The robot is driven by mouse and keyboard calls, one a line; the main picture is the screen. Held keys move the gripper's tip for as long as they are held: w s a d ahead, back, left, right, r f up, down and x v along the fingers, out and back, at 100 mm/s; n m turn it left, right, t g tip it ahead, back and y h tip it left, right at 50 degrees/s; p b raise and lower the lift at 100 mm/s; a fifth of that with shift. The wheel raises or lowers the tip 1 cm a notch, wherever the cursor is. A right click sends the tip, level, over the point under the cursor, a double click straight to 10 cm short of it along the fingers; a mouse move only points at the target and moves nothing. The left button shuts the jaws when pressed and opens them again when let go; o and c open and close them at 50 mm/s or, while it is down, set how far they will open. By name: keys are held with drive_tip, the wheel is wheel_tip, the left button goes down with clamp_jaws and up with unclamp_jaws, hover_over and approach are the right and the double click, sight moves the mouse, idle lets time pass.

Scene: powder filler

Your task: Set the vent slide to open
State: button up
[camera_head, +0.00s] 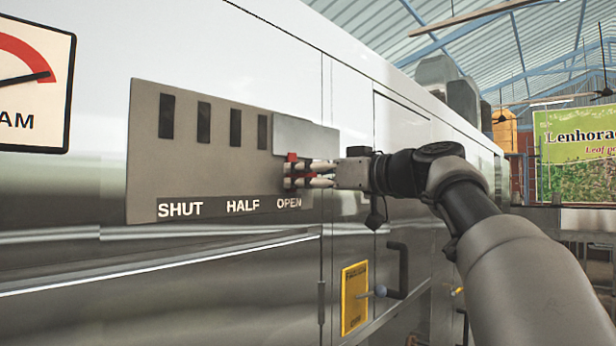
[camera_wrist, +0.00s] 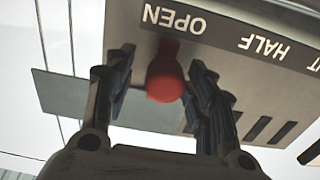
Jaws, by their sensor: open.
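The vent slide's grey backplate (camera_head: 150,190) is on the machine's side, marked SHUT, HALF and OPEN, with dark vertical slots above the words. A lighter grey slide plate (camera_head: 305,134) covers the right end of the slot row, above OPEN. In the wrist view the slide plate (camera_wrist: 75,97) reaches past the backplate's edge. The red knob (camera_wrist: 165,75) is at the OPEN mark. My gripper (camera_head: 292,172) is at the knob. In the wrist view my gripper (camera_wrist: 160,70) is open, one finger on each side of the knob, with visible gaps.
A gauge with a red arc (camera_head: 30,80) is at the upper left. A dark door handle (camera_head: 397,270) and a yellow plate (camera_head: 354,297) are low on the machine to the right.

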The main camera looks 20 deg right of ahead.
drive_tip(key=v, duration=1.2)
drive_tip(key=shift+a, duration=0.1)
drive_tip(key=s+a+f+m+g+h+b, duration=0.1)
drive_tip(key=a+f+m+b, duration=0.4)
drive_tip(key=f, duration=0.8)
drive_tip(key=s+a+f+g+h+b, duration=0.15)
drive_tip(key=a+f+b, duration=0.4)
drive_tip(key=f, duration=0.75)
drive_tip(key=s+a+f+m+g+h+b, duration=0.1)
drive_tip(key=a+f+m+b, duration=0.2)
drive_tip(key=f+b, duration=0.7)
drive_tip(key=s+d+f+g+h+b, duration=0.1)
drive_tip(key=s+f+g+h+b, duration=0.1)
drive_tip(key=s+f, duration=0.6)
drive_tip(key=s+d+f+g+h+b, duration=0.1)
drive_tip(key=s+f, duration=0.7)
drive_tip(key=f, duration=1)
drive_tip(key=s+d+f+n+g+h+b, duration=0.1)
drive_tip(key=s+d+f+g+h+b, duration=0.1)
drive_tip(key=s+f, duration=0.6)
wheel_tip(320, 180, down, 5)
drive_tip(key=shift+r+g+h+b, duration=0.1)
drive_tip(key=shift+g+h+b, duration=0.65)
drive_tip(key=shift+g+b, duration=0.15)
